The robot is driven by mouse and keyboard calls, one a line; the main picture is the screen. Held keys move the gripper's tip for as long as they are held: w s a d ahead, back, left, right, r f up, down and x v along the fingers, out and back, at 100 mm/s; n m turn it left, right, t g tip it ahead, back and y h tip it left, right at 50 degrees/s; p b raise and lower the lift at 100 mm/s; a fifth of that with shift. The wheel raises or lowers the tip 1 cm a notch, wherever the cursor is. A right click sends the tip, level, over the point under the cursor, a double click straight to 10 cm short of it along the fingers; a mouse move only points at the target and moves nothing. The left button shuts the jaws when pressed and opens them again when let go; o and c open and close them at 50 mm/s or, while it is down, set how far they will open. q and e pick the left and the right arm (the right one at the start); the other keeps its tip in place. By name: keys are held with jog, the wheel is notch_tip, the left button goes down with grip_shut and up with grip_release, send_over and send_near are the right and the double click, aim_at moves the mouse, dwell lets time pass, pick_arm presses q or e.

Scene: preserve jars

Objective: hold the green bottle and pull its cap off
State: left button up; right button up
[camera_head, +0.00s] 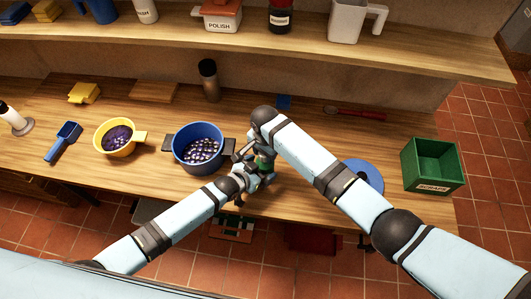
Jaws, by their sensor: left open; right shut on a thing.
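The green bottle (268,178) is near the front edge of the wooden counter, just right of the blue pot. It is mostly covered by my two hands, and its cap cannot be made out. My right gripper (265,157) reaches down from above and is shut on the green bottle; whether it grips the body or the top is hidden. My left gripper (254,180) is open close beside the bottle on its left; whether it touches the bottle is unclear.
A blue pot (183,160) and a yellow pot (97,148), both with dark fruit, stand left. A dark bottle (209,81) stands behind. A blue disc (366,176) lies right, partly behind my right arm. A green crate (434,180) is farther right. A shelf (300,45) runs above.

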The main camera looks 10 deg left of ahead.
pick_arm(q)
jog(key=shift+w, duration=0.1)
jog(key=shift+x, duration=0.85)
jog(key=shift+c, duration=0.3)
jog(key=c, duration=1.2)
pick_arm(e)
jog(key=shift+o, duration=1.1)
pick_arm(q)
jog(key=shift+f, duration=0.1)
pick_arm(e)
jog(key=c, duration=0.4)
